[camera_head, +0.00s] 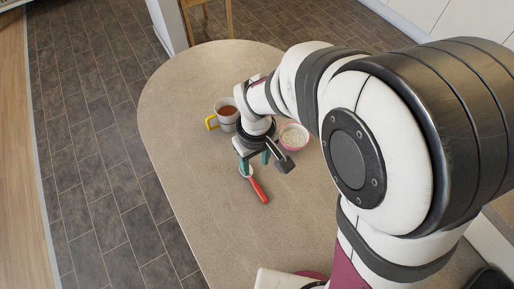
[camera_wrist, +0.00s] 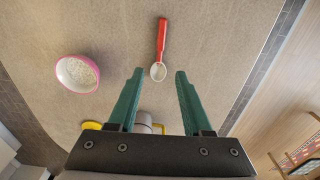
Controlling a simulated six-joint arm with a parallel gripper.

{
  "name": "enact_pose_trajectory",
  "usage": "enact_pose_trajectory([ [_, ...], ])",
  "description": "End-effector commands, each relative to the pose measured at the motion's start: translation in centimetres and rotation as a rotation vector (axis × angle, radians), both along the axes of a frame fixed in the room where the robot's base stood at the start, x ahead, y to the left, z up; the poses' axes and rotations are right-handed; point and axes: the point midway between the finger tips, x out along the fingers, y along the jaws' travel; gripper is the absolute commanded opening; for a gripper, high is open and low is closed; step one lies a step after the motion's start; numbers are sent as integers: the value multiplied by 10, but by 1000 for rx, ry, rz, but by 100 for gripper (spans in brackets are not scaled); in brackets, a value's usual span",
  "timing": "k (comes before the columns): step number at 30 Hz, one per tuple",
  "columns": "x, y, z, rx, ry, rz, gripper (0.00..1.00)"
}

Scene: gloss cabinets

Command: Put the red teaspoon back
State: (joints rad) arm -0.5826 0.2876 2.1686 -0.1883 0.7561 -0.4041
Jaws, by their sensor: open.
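The red teaspoon (camera_head: 259,191) lies on the table, its red handle toward the near side and its pale bowl end below my gripper. It also shows in the wrist view (camera_wrist: 161,42), with its bowl end seen between the fingertips. My gripper (camera_head: 254,163) is open and empty; its two green fingers show in the wrist view (camera_wrist: 160,72). It appears to be above the spoon's bowl end, but the exact height is hard to tell.
A mug of brown drink (camera_head: 228,111) with a yellow handle stands behind my gripper. A pink bowl of white contents (camera_head: 294,137) stands to its right. The table (camera_head: 190,150) is clear at left and front. A wooden chair (camera_head: 207,14) is beyond it.

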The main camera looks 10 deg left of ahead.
Motion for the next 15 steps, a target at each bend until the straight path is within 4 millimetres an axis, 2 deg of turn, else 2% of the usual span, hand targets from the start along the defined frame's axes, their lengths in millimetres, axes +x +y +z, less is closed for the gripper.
enact_pose_trajectory([
  [3,0,0,15,1,-1,0,50],
  [8,-1,-2,20,0,2,-9,50],
  [11,-10,-34,42,13,13,-185,50],
  [14,-44,-91,76,42,50,-555,50],
  [15,-63,-109,86,56,69,-708,50],
])
